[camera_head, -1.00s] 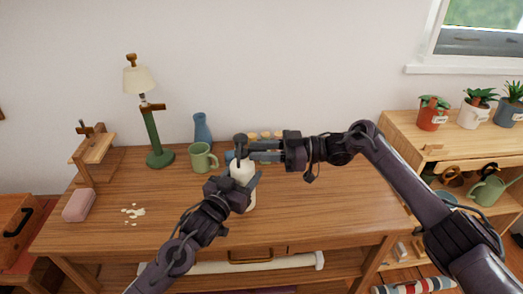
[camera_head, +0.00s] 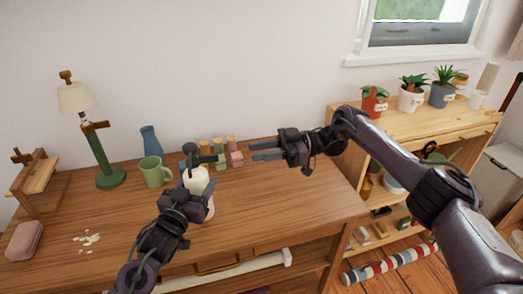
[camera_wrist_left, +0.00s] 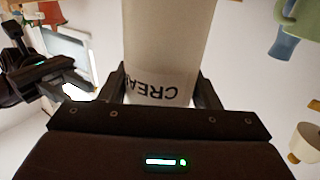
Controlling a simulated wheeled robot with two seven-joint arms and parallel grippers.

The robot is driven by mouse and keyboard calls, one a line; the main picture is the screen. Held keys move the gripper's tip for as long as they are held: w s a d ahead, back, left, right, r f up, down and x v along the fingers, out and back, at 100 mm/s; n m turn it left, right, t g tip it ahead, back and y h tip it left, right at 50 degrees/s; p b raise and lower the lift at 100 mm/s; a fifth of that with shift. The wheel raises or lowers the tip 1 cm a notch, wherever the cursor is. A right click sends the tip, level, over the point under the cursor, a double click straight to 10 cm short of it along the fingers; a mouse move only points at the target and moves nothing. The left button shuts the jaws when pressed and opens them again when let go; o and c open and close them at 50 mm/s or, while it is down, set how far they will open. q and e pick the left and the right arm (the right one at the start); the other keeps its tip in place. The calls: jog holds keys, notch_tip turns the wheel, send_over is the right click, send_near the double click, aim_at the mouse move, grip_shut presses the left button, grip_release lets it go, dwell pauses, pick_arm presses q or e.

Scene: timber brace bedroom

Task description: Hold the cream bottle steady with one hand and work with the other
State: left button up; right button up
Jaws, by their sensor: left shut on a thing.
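The cream bottle (camera_head: 198,181) is white with a dark pump top (camera_head: 191,150) and stands upright on the wooden desk (camera_head: 270,211).
A green mug (camera_head: 155,172) and a blue vase (camera_head: 150,141) stand left of the bottle. A lamp (camera_head: 110,178), a pink block (camera_head: 25,241) and pale crumbs (camera_head: 88,239) are further left. The desk's right side is clear.

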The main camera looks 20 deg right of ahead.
pick_arm(q)
jog(key=o, duration=1.2)
